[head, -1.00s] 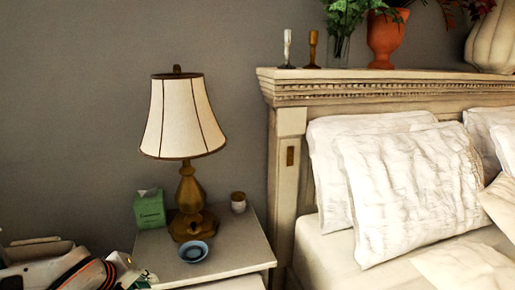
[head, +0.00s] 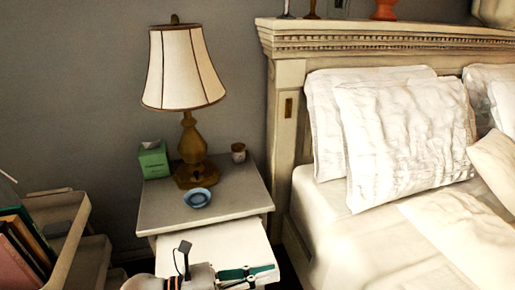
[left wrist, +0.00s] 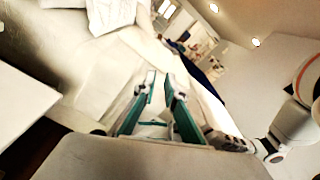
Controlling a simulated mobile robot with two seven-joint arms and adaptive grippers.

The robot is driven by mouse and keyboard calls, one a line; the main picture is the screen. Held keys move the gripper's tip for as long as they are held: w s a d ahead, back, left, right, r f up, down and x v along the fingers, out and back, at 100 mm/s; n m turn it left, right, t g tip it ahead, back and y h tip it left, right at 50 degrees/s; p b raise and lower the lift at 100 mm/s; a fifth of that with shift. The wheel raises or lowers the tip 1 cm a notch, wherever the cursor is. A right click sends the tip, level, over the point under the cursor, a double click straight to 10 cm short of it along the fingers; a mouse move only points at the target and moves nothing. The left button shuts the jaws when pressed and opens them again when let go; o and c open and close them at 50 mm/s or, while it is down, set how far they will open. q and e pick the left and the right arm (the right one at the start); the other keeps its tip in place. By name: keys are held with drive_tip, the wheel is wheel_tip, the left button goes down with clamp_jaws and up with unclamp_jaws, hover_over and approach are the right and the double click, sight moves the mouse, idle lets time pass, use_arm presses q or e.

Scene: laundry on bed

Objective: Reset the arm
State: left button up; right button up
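My left gripper (head: 250,273) is at the bottom of the head view, in front of the nightstand's pulled-out white lower part. In the left wrist view its two teal-padded fingers (left wrist: 160,83) stand apart with nothing between them, so it is open and empty. A white arm link of mine shows at the right of the left wrist view. My right gripper cannot be made out in either view.
The nightstand (head: 240,207) holds a lamp (head: 187,75), a green box (head: 153,160), a blue bowl (head: 198,198) and a small cup (head: 238,152). The bed (head: 350,245) with white pillows (head: 405,140) is right. A shelf with books (head: 28,245) stands left.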

use_arm(q)
drive_tip(key=w+a+f+n+t+y, duration=0.2)
drive_tip(key=a+f+n+t+y, duration=0.25)
drive_tip(key=n, duration=0.85)
drive_tip(key=w+a+f+n+t+y, duration=0.25)
drive_tip(key=a+n+t, duration=0.35)
drive_tip(key=n, duration=0.7)
drive_tip(key=s+a+f+n+g+y, duration=0.1)
drive_tip(key=s+a+f+n+y, duration=0.1)
drive_tip(key=s+a+f+n, duration=0.1)
drive_tip(key=s+a+f+n+g+y+p, duration=0.1)
drive_tip(key=s+a+f+n, duration=0.3)
drive_tip(key=f, duration=0.6)
drive_tip(key=s+a+f+n+g+y, duration=0.3)
drive_tip(key=s+f+n, duration=0.3)
drive_tip(key=n, duration=0.2)
drive_tip(key=shift+s+a+f+y, duration=0.3)
drive_tip(key=shift+a+y, duration=0.25)
drive_tip(key=shift+y, duration=0.05)
drive_tip(key=shift+c, duration=0.3)
